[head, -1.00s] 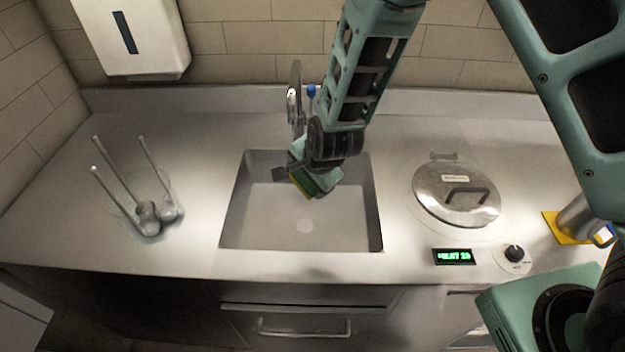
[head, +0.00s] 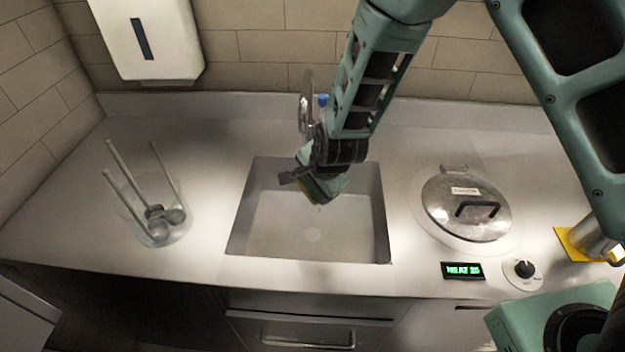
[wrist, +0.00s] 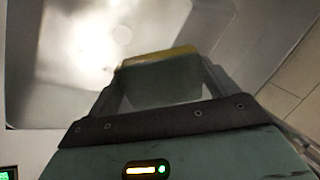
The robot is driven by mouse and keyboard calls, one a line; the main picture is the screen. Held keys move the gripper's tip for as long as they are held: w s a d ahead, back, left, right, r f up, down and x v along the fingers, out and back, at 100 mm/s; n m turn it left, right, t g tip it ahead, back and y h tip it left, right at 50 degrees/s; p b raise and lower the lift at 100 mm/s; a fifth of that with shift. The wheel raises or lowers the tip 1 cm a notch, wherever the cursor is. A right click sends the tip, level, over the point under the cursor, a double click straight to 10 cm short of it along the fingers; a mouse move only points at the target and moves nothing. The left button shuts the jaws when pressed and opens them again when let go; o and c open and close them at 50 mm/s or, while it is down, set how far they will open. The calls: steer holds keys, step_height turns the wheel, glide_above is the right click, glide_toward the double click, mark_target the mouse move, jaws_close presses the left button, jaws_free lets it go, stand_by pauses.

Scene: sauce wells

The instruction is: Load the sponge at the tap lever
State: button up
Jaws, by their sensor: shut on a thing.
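A sponge (wrist: 158,84) with a yellow face and a green side is between the fingers of my gripper (wrist: 162,72) in the wrist view. My gripper is shut on it. In the head view my gripper (head: 318,188) hangs over the back part of the sink basin, pointing down, with the sponge mostly hidden by it. The chrome tap (head: 304,105) stands behind the sink, just behind and left of my gripper. A small blue-tipped part (head: 323,100) shows beside it, perhaps the lever. My arm hides the lower part of the tap. I cannot see any water running.
The sink basin (head: 260,225) is empty. A clear container (head: 180,235) with several ladles stands to its left. A lidded round well (head: 440,215), a lit green display (head: 463,271) and a knob (head: 524,268) are to its right. A metal jug (head: 592,240) sits far right.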

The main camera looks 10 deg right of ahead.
steer(key=s+d+b, duration=0.2)
steer(key=s, duration=0.5)
steer(key=shift+d, duration=0.35)
steer(key=shift+s, duration=0.1)
stand_by(1.2)
steer(key=s+d+r+p, duration=0.1)
steer(key=s+r, duration=0.3)
steer(key=shift+s+d+p, duration=0.3)
steer(key=shift+d+p, duration=0.05)
steer(key=shift+s, duration=0.1)
stand_by(0.8)
